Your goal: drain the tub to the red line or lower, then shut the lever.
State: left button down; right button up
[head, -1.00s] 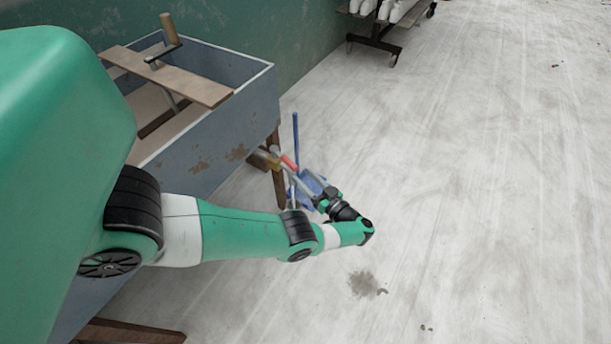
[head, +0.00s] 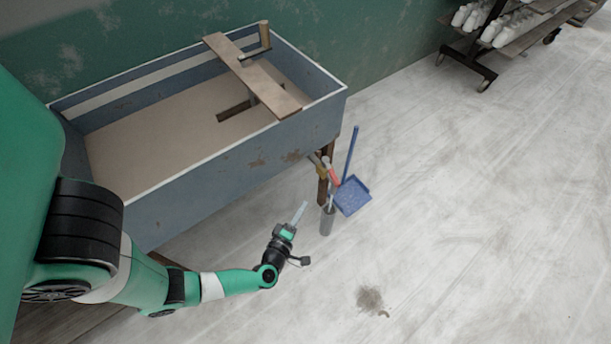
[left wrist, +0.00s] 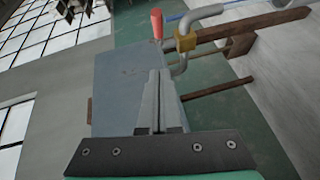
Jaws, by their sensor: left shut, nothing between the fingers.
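The tub (head: 200,180) is a blue-grey trough on wooden legs, with a flat beige surface inside. I see no red line in either view. The lever (head: 334,174) has a red grip and sits by a brass valve (head: 320,171) below the tub's right end. The left wrist view shows the red lever (left wrist: 157,23), the brass valve (left wrist: 187,43) and a bent grey pipe (left wrist: 211,11). I cannot tell whether the valve is open. My left gripper (head: 304,206) is shut and empty, apart from the lever and to its lower left. My right gripper is not in view.
A blue dustpan (head: 352,198) and a grey cylinder (head: 327,222) stand near the leg below the valve. A wheeled rack (head: 470,63) is at the back. The right floor is clear.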

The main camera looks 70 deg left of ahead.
pick_arm(q)
jog(key=b, duration=0.5)
send_near(331, 171)
jog(key=s+a+f, duration=0.1)
jog(key=a, duration=0.2)
jog(key=w, duration=0.2)
jog(key=w+b, duration=0.1)
jog(key=w, duration=0.1)
jog(key=shift+a+f, duration=0.1)
jog(key=shift+f, duration=0.2)
